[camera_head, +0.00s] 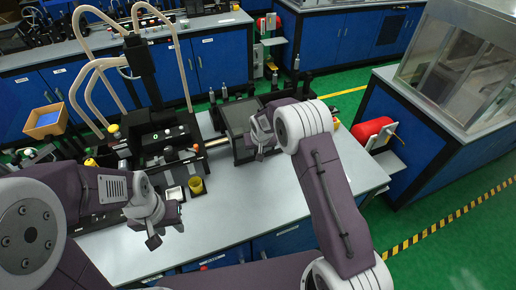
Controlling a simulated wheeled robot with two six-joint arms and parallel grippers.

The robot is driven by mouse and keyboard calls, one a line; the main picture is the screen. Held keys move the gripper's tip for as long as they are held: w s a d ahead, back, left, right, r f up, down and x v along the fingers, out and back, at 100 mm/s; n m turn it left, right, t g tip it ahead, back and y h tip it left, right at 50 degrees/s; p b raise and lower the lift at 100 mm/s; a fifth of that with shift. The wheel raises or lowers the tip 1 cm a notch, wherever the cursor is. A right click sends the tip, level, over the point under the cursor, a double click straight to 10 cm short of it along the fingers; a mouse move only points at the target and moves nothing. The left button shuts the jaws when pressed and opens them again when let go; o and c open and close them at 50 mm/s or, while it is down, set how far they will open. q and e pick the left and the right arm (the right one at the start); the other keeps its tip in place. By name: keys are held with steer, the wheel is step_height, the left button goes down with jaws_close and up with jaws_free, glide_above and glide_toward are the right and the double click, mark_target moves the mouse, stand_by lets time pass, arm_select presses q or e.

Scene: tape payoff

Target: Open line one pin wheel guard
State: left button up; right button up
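I cannot single out the pin wheel guard with certainty at this size. A black machine (160,135) with a tall column and pale hoses stands on the grey bench. A dark box-like unit (240,115) sits to its right, partly hidden by my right arm. My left gripper (166,228) is open and empty above the bench's front part, in front of the machine and apart from it. My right gripper (257,140) is in front of the dark unit. Its fingers are small and partly hidden, so neither their opening nor any contact is clear.
A yellow cup (196,185) and a small white-topped tray (174,193) stand at the machine's front. The grey bench (235,205) is clear between my grippers. A red cylinder (372,130) is on a side shelf at right. Green floor (440,215) lies beyond.

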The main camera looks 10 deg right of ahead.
steer(key=shift+w+f, duration=0.1)
jaws_close()
stand_by(1.3)
